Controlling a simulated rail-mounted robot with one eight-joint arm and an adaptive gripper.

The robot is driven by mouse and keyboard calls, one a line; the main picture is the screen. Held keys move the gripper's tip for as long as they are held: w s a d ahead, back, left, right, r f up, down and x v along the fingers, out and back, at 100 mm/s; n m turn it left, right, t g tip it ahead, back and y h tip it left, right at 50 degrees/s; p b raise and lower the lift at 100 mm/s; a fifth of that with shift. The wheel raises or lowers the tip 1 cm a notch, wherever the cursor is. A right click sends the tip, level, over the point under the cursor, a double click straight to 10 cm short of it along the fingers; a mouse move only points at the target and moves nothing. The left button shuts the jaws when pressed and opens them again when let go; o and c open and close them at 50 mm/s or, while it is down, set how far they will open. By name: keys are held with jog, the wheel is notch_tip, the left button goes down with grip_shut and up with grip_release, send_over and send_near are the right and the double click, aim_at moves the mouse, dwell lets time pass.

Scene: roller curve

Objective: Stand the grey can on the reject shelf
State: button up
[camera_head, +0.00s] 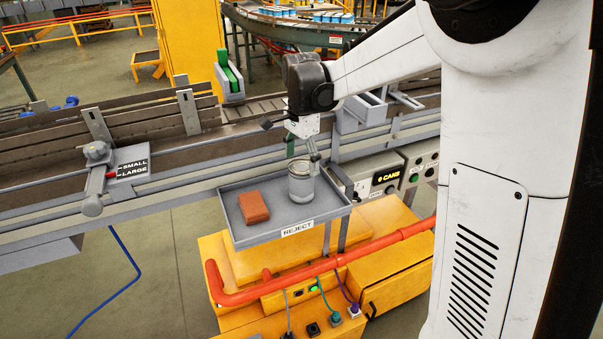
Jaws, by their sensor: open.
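The grey can (301,184) stands upright on the reject shelf (265,236), a grey tray with a low rim and a REJECT label on its front. The can is right of the shelf's middle. My gripper (302,154) is just above and behind the can, with its fingers open around or beside the can's top. I cannot tell whether a finger touches the can. The far side of the can is partly hidden.
A reddish-brown block (253,207) lies on the shelf left of the can. A conveyor (190,150) runs behind the shelf. A control box (386,178) reading CANS is at the right. A red-orange rail (330,262) passes below the shelf.

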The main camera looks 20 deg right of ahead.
notch_tip(320, 180, up, 6)
jog(key=shift+f, duration=0.1)
jog(key=shift+s+r, duration=0.2)
jog(key=shift+r, duration=0.05)
jog(key=s+r+n+t, duration=0.35)
jog(key=s+n, duration=0.25)
jog(key=s, duration=0.7)
jog(key=s+f+n+t, duration=0.3)
jog(key=s+n, duration=0.4)
jog(key=s, duration=0.7)
jog(key=shift+s+f+n+t, duration=0.15)
jog(key=shift+f+n+t, duration=0.2)
jog(key=shift+f, duration=0.15)
notch_tip(320, 180, down, 5)
jog(key=b, duration=0.5)
